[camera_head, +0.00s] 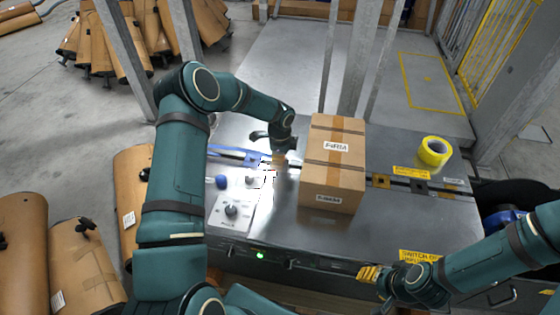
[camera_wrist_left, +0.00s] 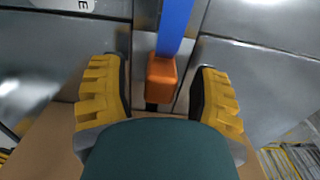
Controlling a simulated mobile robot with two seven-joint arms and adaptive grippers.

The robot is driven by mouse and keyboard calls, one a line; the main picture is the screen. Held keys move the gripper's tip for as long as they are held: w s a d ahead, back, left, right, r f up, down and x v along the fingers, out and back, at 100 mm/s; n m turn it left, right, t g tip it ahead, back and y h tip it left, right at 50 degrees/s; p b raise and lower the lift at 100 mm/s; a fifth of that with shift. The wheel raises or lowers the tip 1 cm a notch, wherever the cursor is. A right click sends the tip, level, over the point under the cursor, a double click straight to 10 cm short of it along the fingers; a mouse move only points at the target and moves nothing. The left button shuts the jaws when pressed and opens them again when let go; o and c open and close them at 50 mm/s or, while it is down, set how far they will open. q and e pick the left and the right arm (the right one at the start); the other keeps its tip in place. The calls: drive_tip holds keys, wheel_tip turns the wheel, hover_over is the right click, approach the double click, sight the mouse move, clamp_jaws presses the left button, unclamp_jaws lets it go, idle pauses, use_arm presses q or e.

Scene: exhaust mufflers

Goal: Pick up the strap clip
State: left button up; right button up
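The strap clip is the small orange block (camera_wrist_left: 161,80) at the end of a blue strap (camera_wrist_left: 174,28) in the left wrist view. It lies in a slot in the metal table top. My left gripper (camera_wrist_left: 160,98) is open, with one yellow finger on each side of the clip, and a gap shows on both sides. In the head view my left gripper (camera_head: 280,158) is low over the table, just left of the cardboard box, and largely hides the clip area. My right gripper (camera_head: 369,273) is at the table's front edge, away from the clip; its finger opening is unclear.
A taped cardboard box (camera_head: 333,177) stands on the metal table (camera_head: 400,225) close to my left gripper. A yellow tape roll (camera_head: 434,151) lies at the right. A control panel with a knob (camera_head: 231,211) is at the left front. Brown mufflers (camera_head: 85,265) stand left of the table.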

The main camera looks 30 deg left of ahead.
use_arm(q)
clamp_jaws()
